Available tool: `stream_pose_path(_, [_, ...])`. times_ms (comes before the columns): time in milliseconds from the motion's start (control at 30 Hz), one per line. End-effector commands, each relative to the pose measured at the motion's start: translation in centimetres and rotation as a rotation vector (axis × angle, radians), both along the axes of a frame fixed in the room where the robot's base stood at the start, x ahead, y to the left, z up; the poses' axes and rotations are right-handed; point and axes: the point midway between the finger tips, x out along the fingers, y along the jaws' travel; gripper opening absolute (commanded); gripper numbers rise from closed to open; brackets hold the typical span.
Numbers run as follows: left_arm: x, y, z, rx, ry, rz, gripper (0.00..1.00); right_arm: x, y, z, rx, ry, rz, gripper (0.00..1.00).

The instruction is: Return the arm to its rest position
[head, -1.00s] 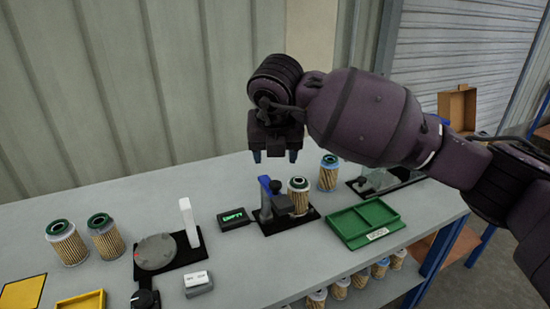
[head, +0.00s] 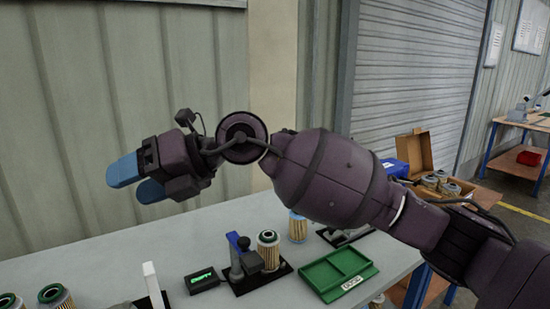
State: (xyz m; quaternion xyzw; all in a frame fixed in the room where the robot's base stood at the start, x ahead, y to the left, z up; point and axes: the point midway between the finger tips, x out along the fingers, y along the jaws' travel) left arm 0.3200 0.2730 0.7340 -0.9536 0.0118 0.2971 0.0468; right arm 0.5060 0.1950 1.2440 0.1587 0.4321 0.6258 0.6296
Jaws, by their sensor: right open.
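My right arm comes in from the right of the head view, raised above the bench. Its right gripper (head: 136,181) points left, with two blue fingertips apart and nothing between them. It is well above the bench top (head: 218,230) and touches nothing. My left gripper is not in view. A filter cartridge (head: 268,250) stands in the black fixture (head: 262,278) with the blue upright, below my right forearm. Another cartridge (head: 297,228) stands behind it on the bench.
A green tray (head: 318,279), empty, lies right of the fixture. A black display box (head: 203,281) with green lettering is on its left. Two cartridges (head: 55,297) show at the lower left. A cardboard box (head: 412,150) and a blue box (head: 394,168) stand at the right.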

Motion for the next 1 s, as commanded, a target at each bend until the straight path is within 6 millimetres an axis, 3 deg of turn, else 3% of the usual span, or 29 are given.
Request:
stream_pose_path(100, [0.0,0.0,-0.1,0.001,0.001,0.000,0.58,-0.8,-0.8,2.6,0.289,0.166,0.017,0.58])
stream_pose_path(233, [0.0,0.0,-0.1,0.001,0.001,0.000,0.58,0.6,-3.4,4.5,0.578,0.365,-0.050,0.58])
stream_pose_path(367, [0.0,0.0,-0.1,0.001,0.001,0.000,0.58,3.4,-7.0,4.3,0.798,0.555,-0.173,0.58])
stream_pose_path(467, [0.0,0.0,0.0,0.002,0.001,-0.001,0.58,5.7,-10.0,2.9,0.929,0.696,-0.288,0.58])
stream_pose_path(567, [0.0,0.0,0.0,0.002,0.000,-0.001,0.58,7.9,-13.2,0.4,1.033,0.833,-0.414,0.58])
stream_pose_path(733, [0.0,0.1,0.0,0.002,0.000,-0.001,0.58,10.5,-18.6,-5.3,1.162,1.058,-0.634,0.58])
stream_pose_path(867, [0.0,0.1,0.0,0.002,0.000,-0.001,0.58,11.4,-22.7,-10.8,1.228,1.220,-0.803,0.58])
stream_pose_path(1000, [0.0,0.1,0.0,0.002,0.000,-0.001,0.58,11.1,-26.9,-17.1,1.278,1.390,-0.976,0.58])
